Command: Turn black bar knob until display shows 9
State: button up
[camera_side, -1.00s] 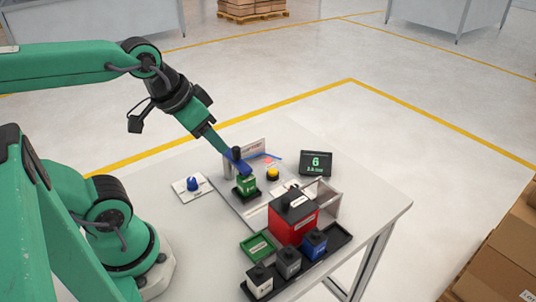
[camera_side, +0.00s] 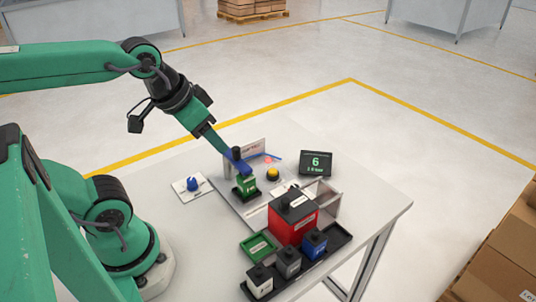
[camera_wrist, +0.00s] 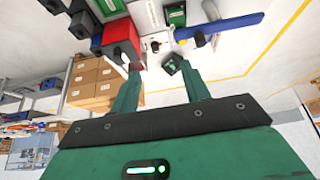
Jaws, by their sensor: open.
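The dark display (camera_side: 316,162) stands at the back right of the table and shows a large green 6 with a small bar reading below. It also shows between my fingers in the wrist view (camera_wrist: 172,64). My gripper (camera_side: 228,149) reaches down over the back of the panel, close to a blue lever (camera_side: 241,165). In the wrist view my gripper (camera_wrist: 158,74) is open, its two green fingers apart with no object clearly held.
A blue knob on a white plate (camera_side: 192,185) is left of the panel. A yellow button (camera_side: 273,173) and green block (camera_side: 246,185) are close by. A red block (camera_side: 291,217) and black tray of small blocks (camera_side: 341,237) are in front.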

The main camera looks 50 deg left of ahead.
jog(key=w+d+f+n+g, duration=0.1)
jog(key=w+f+n, duration=0.2)
jog(key=w, duration=0.3)
jog(key=w+d+f+n+g, duration=0.1)
jog(key=w+f+n+g, duration=0.1)
jog(key=w+f, duration=0.4)
jog(key=w+f+n+g, duration=0.2)
jog(key=w+f+n, duration=0.1)
jog(key=w, duration=0.5)
jog(key=shift+w+d+f+n, duration=0.2)
jog(key=shift+d+f+n, duration=0.15)
jog(key=shift+f, duration=0.4)
jog(key=shift+w+d+f+g, duration=0.15)
jog(key=shift+w+f+g, duration=0.15)
jog(key=shift+f, duration=0.3)
jog(key=shift+f, duration=3.9)
jog(key=c, duration=1)
